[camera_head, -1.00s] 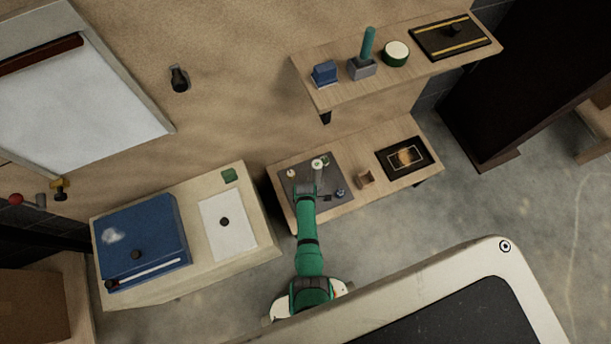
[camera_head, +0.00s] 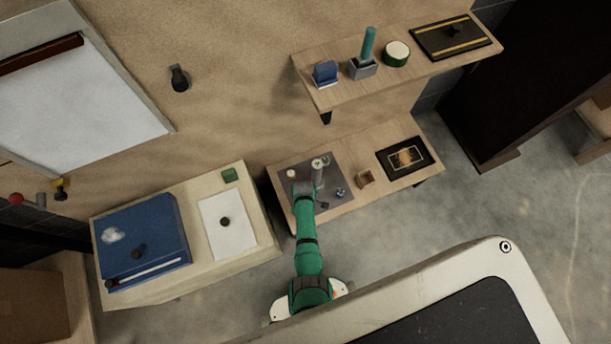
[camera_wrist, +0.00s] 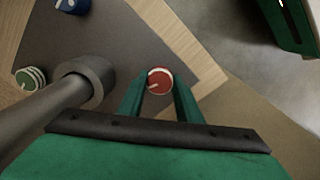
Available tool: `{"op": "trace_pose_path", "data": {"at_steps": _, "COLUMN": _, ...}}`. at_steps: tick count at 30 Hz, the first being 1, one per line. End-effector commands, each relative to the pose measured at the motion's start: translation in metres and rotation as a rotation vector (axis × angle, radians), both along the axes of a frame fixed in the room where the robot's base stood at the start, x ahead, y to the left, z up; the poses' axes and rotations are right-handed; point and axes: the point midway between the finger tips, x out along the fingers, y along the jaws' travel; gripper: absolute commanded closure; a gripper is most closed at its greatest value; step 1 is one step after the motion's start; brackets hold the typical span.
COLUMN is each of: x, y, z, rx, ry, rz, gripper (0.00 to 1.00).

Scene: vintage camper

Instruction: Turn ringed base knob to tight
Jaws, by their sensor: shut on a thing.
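A red round knob (camera_wrist: 160,81) with a white rim and a white pointer line sits on the dark grey mat (camera_wrist: 125,45), seen from above in the wrist view. My gripper (camera_wrist: 160,88) is shut on it, with one green finger on each side. A green knob with white rings (camera_wrist: 30,78) stands at the left of the wrist view, beyond a thick grey post (camera_wrist: 88,77), apart from my fingers. A blue knob (camera_wrist: 72,5) is cut off at the top edge. In the head view my gripper (camera_head: 321,203) is small, and the red knob cannot be made out.
The grey post (camera_head: 318,176) rises close beside my gripper.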

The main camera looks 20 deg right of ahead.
Motion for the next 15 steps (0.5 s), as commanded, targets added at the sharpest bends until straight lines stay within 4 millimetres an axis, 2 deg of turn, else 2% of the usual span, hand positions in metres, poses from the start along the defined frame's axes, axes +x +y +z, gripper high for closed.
{"op": "trace_pose_path", "data": {"at_steps": 15, "x": -0.0004, "y": 0.0022, "z": -0.0002, "rx": 0.002, "ry": 0.003, "rz": -0.489, "gripper": 0.91}}
